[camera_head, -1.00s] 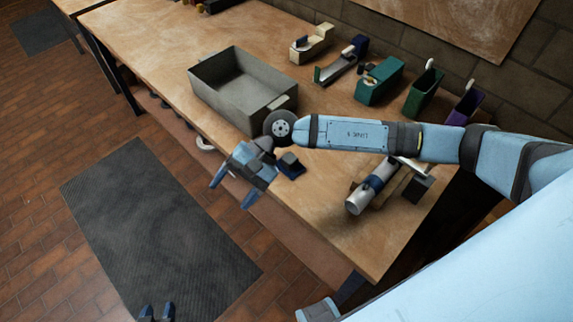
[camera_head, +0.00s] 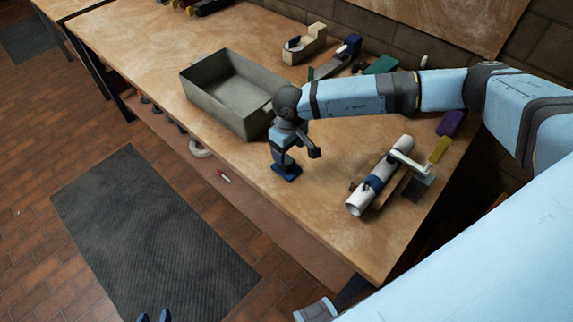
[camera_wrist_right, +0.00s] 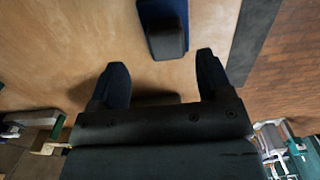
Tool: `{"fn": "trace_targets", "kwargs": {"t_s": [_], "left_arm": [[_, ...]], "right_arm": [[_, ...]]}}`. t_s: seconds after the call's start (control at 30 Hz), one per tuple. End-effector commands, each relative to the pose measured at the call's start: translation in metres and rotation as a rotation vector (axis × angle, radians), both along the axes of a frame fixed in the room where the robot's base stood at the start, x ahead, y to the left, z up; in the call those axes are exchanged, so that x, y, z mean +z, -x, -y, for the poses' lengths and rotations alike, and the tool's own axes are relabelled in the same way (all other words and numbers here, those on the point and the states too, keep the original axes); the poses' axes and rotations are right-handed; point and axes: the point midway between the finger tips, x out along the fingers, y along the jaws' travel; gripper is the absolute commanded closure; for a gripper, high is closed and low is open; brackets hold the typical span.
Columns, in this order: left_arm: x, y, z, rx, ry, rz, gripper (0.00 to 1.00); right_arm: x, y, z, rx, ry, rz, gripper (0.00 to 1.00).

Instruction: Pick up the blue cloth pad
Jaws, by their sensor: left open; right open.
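The blue cloth pad (camera_head: 288,174) lies on the wooden table near its front edge, just below my right gripper (camera_head: 297,152). In the right wrist view the pad (camera_wrist_right: 162,12) shows dark blue at the top, with a dark grey block on it. My right gripper (camera_wrist_right: 160,75) is open and empty there, its two dark fingers apart. The pad is beyond the fingertips, roughly in line with the gap, not between them.
A grey tray (camera_head: 205,101) stands left of my right gripper. To the right, a white cylinder with a blue band (camera_head: 380,177) rests on a support. Several coloured holders line the back, partly hidden by my right arm. A dark mat (camera_head: 150,235) lies on the floor.

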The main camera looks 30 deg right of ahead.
Motion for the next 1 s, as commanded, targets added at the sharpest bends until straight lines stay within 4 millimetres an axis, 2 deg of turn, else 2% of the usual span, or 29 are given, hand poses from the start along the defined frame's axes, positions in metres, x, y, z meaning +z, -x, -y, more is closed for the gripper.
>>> {"fn": "trace_targets", "kwargs": {"t_s": [0.17,0.4,0.5,0.77,1.0], "left_arm": [[0.003,0.000,0.000,0.000,0.000,0.000,0.57],[0.012,0.000,0.000,0.000,0.000,0.001,0.57],[0.013,0.000,0.000,0.001,0.000,0.002,0.57],[0.013,-0.001,0.000,0.001,0.001,0.003,0.57],[0.013,-0.001,-0.001,0.002,0.000,0.002,0.57]], "right_arm": [[-0.011,0.001,-0.002,0.000,0.000,-0.001,0.28],[-0.046,0.003,-0.008,-0.001,-0.001,-0.003,0.28],[-0.055,0.002,-0.007,-0.001,-0.001,-0.001,0.28],[-0.059,0.002,-0.007,-0.001,-0.001,0.000,0.28],[-0.058,0.002,-0.007,-0.001,-0.001,0.000,0.80]]}}
